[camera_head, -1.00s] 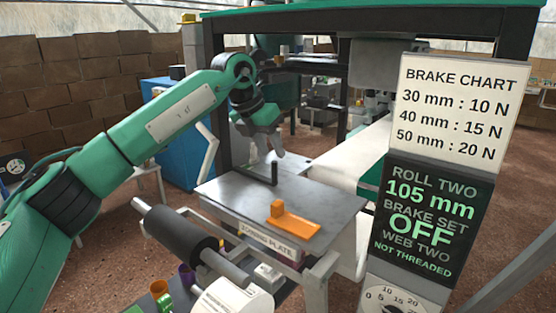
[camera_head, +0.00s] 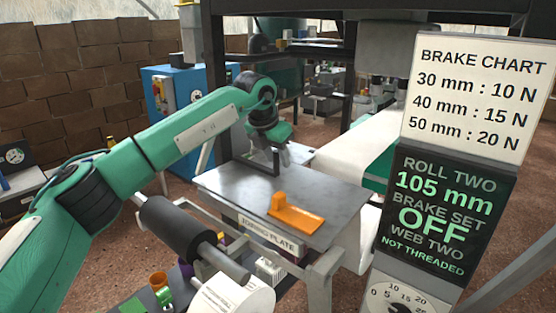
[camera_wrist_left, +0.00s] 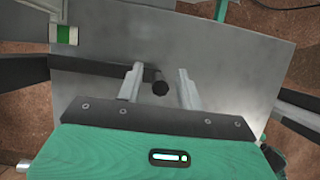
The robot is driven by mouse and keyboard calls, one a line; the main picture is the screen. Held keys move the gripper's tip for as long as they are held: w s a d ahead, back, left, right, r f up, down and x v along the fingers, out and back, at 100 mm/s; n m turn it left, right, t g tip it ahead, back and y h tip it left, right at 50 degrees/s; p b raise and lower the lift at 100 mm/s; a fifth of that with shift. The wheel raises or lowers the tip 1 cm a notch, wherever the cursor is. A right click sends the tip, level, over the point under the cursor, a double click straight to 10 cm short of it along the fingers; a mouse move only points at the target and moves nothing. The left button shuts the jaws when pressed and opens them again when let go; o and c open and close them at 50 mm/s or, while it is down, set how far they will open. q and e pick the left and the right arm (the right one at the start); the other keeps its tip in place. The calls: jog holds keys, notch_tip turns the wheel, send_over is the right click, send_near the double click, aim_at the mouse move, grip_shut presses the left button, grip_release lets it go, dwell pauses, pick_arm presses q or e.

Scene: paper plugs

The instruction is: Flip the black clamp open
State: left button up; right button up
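The black clamp (camera_head: 258,166) lies on the far left part of the grey joining plate (camera_head: 225,182), a flat bar with a short upright handle at its near end. In the left wrist view the clamp's round handle top (camera_wrist_left: 160,88) shows between my two fingers, with the bar running off to the left. My left gripper (camera_head: 275,155) is down at the handle. It is open, with a finger (camera_wrist_left: 131,88) on one side and a finger (camera_wrist_left: 187,90) on the other; gaps show between them and the handle. My right gripper is not in view.
An orange tool (camera_head: 296,216) lies on the plate's near right part. A dark roller (camera_head: 178,228) and a white paper roll (camera_head: 232,298) are in front. A sign post with a brake chart (camera_head: 470,90) stands at the right. The plate's middle is clear.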

pick_arm(q)
jog(key=shift+w+d+f, duration=0.15)
jog(key=shift+w+f, duration=0.1)
jog(key=shift+f, duration=0.4)
